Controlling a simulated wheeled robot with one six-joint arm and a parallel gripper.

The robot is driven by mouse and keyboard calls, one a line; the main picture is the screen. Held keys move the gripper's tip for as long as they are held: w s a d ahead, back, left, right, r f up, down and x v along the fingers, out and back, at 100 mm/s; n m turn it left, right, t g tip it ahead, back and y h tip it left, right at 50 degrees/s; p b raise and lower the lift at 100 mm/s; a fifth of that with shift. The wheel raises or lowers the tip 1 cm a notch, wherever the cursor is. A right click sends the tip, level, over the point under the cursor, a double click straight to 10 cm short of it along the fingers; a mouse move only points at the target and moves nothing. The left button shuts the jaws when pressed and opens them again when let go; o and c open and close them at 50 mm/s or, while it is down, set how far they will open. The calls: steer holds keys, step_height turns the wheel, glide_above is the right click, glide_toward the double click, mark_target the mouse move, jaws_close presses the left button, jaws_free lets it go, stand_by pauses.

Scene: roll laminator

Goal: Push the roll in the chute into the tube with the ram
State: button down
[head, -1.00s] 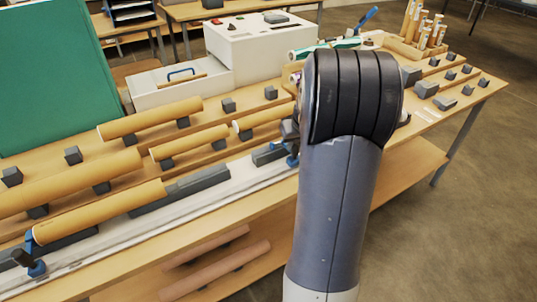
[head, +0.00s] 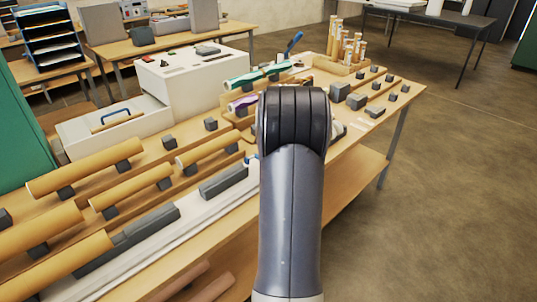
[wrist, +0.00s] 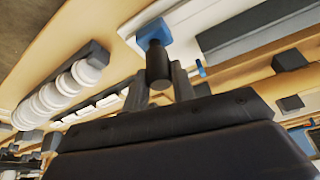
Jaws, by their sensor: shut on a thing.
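In the wrist view my gripper (wrist: 160,88) is shut on the upright black handle (wrist: 157,62) of a blue block (wrist: 154,33), which looks like the ram. The block is at the edge of the white rail (wrist: 192,22). In the head view my arm hides the gripper and most of the ram; a small blue part (head: 252,158) shows beside the arm. A cardboard tube (head: 75,264) lies along the rail at the lower left. A purple roll (head: 242,102) and a green roll (head: 243,81) lie behind my arm. I cannot tell which roll is in the chute.
More cardboard tubes (head: 87,168) lie on grey blocks behind the rail. A white machine (head: 195,75) stands at the back. Short rolls stand in a wooden rack (head: 340,65) at the far right end. Floor (head: 440,200) is clear to the right.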

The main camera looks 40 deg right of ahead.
steer(key=c, duration=1.2)
jaws_free()
steer(key=shift+d, duration=0.3)
steer(key=shift+r, duration=0.1)
steer(key=b+v, duration=0.1)
steer(key=v, duration=0.9)
steer(key=shift+s+r, duration=0.2)
steer(key=shift+r, duration=0.05)
steer(key=p+x, duration=0.1)
steer(key=x, duration=0.9)
steer(key=shift+w+a+f, duration=0.1)
steer(key=shift+w+f, duration=0.05)
steer(key=shift+f, duration=0.1)
steer(key=shift+w+a+f, duration=0.1)
steer(key=shift+f, duration=0.05)
steer(key=shift+a, duration=0.2)
